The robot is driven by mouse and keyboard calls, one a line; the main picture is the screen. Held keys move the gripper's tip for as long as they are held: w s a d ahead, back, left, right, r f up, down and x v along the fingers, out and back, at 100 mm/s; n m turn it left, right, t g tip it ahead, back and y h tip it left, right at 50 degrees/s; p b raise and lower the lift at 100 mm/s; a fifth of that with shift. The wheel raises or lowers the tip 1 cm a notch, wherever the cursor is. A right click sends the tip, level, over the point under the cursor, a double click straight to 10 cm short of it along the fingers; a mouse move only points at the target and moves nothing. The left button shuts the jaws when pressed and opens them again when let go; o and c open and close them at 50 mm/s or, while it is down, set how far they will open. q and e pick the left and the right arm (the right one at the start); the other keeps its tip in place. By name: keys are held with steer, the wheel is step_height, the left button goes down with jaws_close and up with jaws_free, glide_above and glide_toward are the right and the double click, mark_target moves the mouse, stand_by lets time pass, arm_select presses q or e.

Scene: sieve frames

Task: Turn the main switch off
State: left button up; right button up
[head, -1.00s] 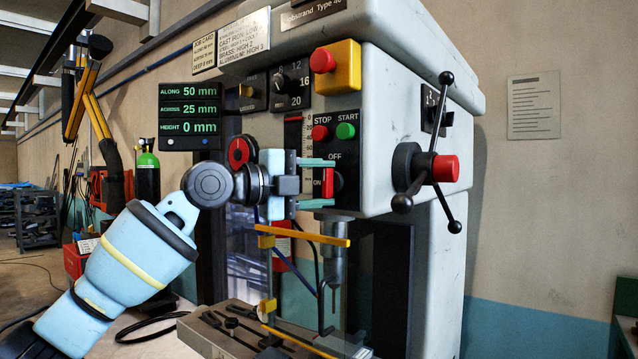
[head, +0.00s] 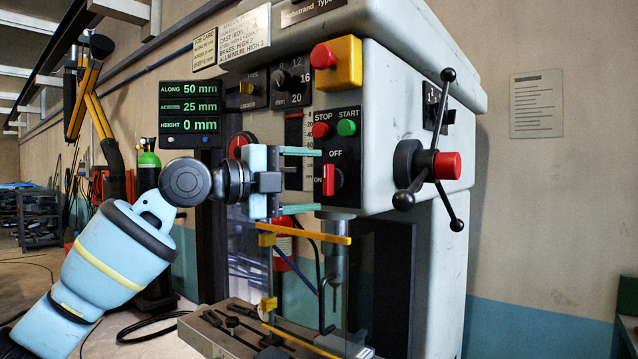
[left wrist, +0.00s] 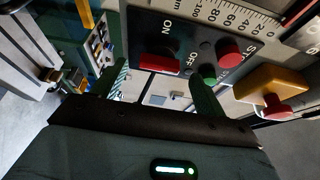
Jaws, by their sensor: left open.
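The main switch (head: 329,180) has a red handle on a black panel, with OFF printed above it and ON to its left. The handle stands upright, in line with OFF. In the left wrist view the red handle (left wrist: 158,63) lies lengthwise, its long side running towards the OFF side. My left gripper (head: 319,181) is open, its green fingertips above and below the handle's level and just left of it, apart from it. In the left wrist view the open fingers (left wrist: 165,90) have nothing between them. My right gripper is not in view.
Red STOP (head: 321,130) and green START (head: 346,128) buttons sit just above the switch. A yellow box with a red button (head: 336,64) is higher up. A spoked feed handle (head: 430,165) stands out at right. A yellow bar (head: 305,238) runs below the gripper.

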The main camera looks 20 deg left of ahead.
arm_select(q)
steer(key=v, duration=0.5)
steer(key=shift+b, duration=0.3)
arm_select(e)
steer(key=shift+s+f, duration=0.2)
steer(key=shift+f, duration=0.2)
arm_select(q)
steer(key=shift+w+f, duration=0.1)
